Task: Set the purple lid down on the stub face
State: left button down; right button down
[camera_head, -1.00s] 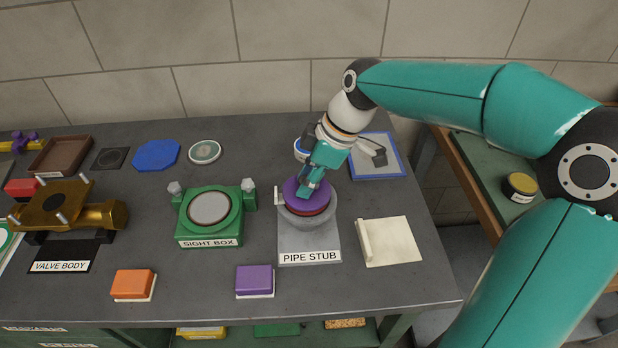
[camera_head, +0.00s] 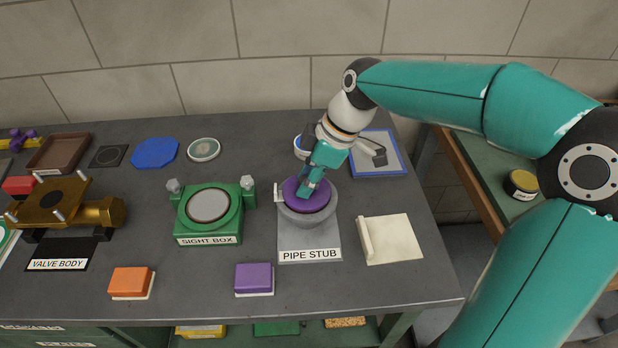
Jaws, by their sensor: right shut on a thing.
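The round purple lid (camera_head: 318,203) is on the top of the grey pipe stub (camera_head: 308,240), low against the stub's round face. It looks about level, and the stub's face beneath it is hidden. My right gripper (camera_head: 308,188) points down and is shut on the purple lid. Its fingertips are partly hidden by its own body. A small pale bracket or latch (camera_head: 278,194) stands at the left of the stub's rim. My left gripper is not in view.
The green sight box (camera_head: 211,228) stands left of the stub, and the brass valve body (camera_head: 75,210) is farther left. A purple block (camera_head: 254,278) and an orange block (camera_head: 131,281) lie in front. A cream sheet (camera_head: 392,239) lies to the right, and a blue-edged tray (camera_head: 378,156) behind.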

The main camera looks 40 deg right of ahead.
jog(key=shift+f, duration=0.25)
jog(key=c, duration=0.8)
grip_release()
jog(key=shift+r, duration=0.1)
jog(key=shift+r+p, duration=2.55)
jog(key=shift+r, duration=0.95)
jog(key=shift+f, duration=0.1)
